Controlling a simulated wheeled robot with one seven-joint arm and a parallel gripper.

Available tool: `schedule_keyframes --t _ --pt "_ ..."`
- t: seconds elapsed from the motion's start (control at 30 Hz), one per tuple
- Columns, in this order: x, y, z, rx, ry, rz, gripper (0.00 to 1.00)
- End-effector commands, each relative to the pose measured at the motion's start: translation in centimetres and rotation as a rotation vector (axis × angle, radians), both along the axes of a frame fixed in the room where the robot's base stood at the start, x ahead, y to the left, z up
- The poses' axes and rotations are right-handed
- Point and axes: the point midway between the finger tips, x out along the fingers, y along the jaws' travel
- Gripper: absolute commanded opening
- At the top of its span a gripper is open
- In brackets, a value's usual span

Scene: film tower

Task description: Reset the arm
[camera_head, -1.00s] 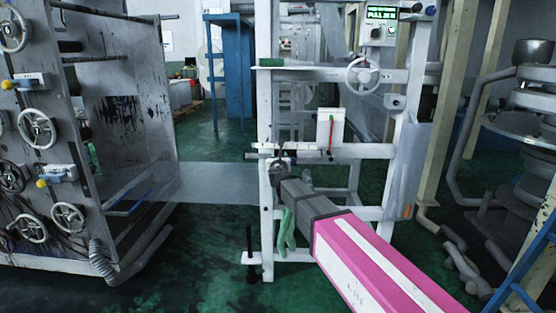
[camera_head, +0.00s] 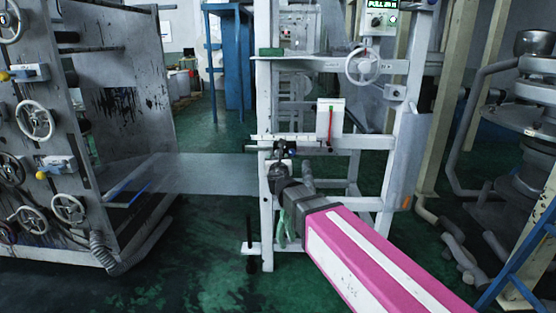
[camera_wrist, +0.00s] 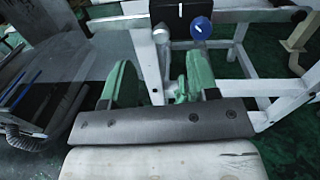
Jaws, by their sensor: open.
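My gripper (camera_head: 284,226) shows small and green at the end of my pink and dark-grey arm, in front of the lower white machine frame (camera_head: 265,110). In the wrist view my gripper (camera_wrist: 162,76) has its two green fingers spread apart. I see nothing held between them; the frame's bars and the floor show behind. A blue knob (camera_wrist: 201,28) with a white mark sits on the frame just beyond the fingers, apart from them. In the head view my forearm hides part of the frame's lower bars.
A grey machine panel (camera_head: 95,110) with several white handwheels stands at left, with a clear film sheet (camera_head: 205,172) running to the frame. Stacked grey machinery (camera_head: 530,130) and a blue rail (camera_head: 520,262) are at right. Green floor (camera_head: 205,275) is open at front left.

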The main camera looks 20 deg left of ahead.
Motion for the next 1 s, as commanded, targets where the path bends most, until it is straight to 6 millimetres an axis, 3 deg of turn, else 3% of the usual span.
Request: schedule_keyframes --t 0.17,0.27,0.43,0.63,0.8,1.0 --pt "0.4 -1.1 -0.5 0.038 0.024 -0.025 0.54" --pt "1.6 -4.3 -1.9 0.150 0.089 -0.102 0.54" --pt "3.7 -13.6 -6.3 0.501 0.261 -0.348 0.54" --pt "3.8 -24.6 -12.5 0.957 0.418 -0.699 0.54" --pt "1.6 -32.6 -17.9 1.338 0.492 -1.028 0.54" --pt "-2.8 -39.8 -23.7 1.764 0.504 -1.450 0.54"
